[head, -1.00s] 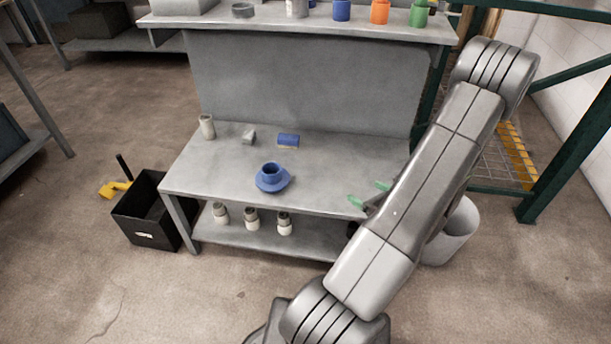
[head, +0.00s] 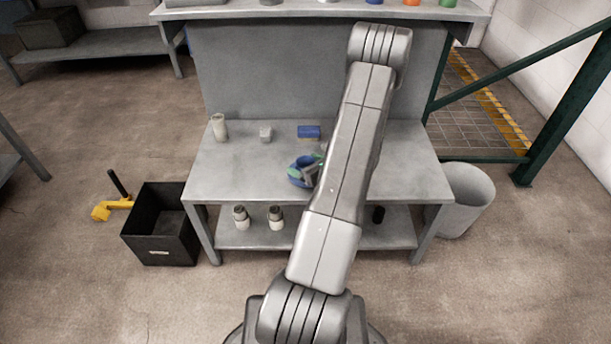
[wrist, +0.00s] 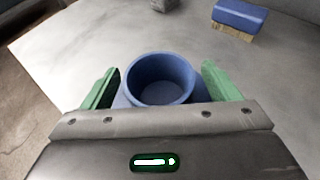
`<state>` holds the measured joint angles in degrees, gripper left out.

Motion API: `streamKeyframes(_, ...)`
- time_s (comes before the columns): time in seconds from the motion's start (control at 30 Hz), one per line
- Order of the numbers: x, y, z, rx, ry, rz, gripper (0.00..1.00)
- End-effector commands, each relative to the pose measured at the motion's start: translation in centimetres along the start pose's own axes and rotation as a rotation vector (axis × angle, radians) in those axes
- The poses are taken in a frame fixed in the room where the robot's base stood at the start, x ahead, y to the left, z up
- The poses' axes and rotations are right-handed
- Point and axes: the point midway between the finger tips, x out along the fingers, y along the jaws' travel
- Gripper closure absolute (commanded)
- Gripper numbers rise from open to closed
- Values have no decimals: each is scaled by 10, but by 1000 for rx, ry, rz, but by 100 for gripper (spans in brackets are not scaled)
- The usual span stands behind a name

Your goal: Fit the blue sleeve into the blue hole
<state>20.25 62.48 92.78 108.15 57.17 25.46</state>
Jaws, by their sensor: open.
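A blue round piece (head: 298,178) with an upright open tube stands on the grey workbench, partly hidden by my arm in the head view. In the wrist view its tube (wrist: 160,92) is open at the top, with a wider blue part low around it. I cannot tell whether it is the sleeve, the hole or both. My gripper (wrist: 161,85) is open, its green fingers on either side of the tube, with a gap at the right. A blue piece (head: 308,131) lies farther back on the bench; the wrist view shows it (wrist: 240,15) atop a tan block.
A pale cylinder (head: 218,127) and a small grey block (head: 265,133) stand at the bench's back left. Several jars sit on the lower shelf. A black bin (head: 160,225) stands left, a pale bin (head: 466,200) right. An upper shelf (head: 230,12) overhangs behind.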

Motion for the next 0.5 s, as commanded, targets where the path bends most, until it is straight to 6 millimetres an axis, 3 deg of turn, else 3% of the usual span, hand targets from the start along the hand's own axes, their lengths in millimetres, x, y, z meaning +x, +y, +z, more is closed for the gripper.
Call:
streamKeyframes(0.1, 13, 1, -1, 0, -1, 1, 17)
streamKeyframes(0.3, 13, 1, 0, 1, 0, 0, 17)
streamKeyframes(0.5, 13, 1, 0, 1, 0, 0, 55)
